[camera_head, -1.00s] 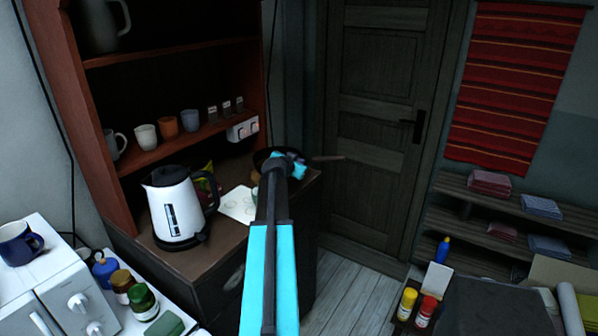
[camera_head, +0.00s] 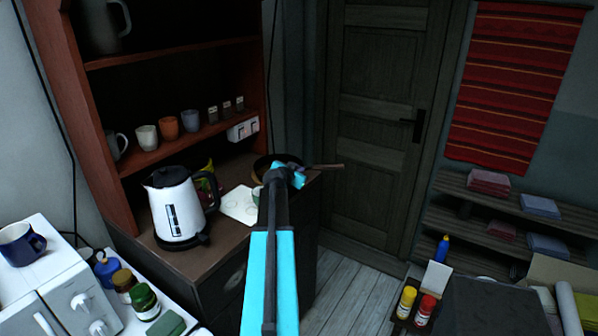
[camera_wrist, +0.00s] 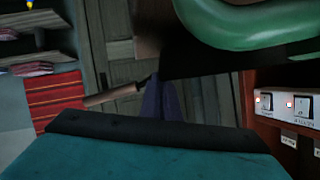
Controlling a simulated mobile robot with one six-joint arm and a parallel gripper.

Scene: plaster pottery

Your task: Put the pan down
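The dark pan (camera_head: 264,163) is at the far right end of the cabinet top, partly hidden by my arm. Its brown handle (camera_head: 328,166) points right, past the cabinet's edge, and also shows in the wrist view (camera_wrist: 112,96). My gripper (camera_head: 297,175) is at the handle, close to the pan's body. In the wrist view the fingers (camera_wrist: 160,101) look closed around the handle near the black pan body (camera_wrist: 205,62). I cannot tell whether the pan's base touches the cabinet top (camera_head: 228,178).
A white kettle (camera_head: 176,210) and a pale sheet (camera_head: 240,205) are on the cabinet top. Sockets (camera_head: 243,129) are behind, and a closed door (camera_head: 375,120) is to the right.

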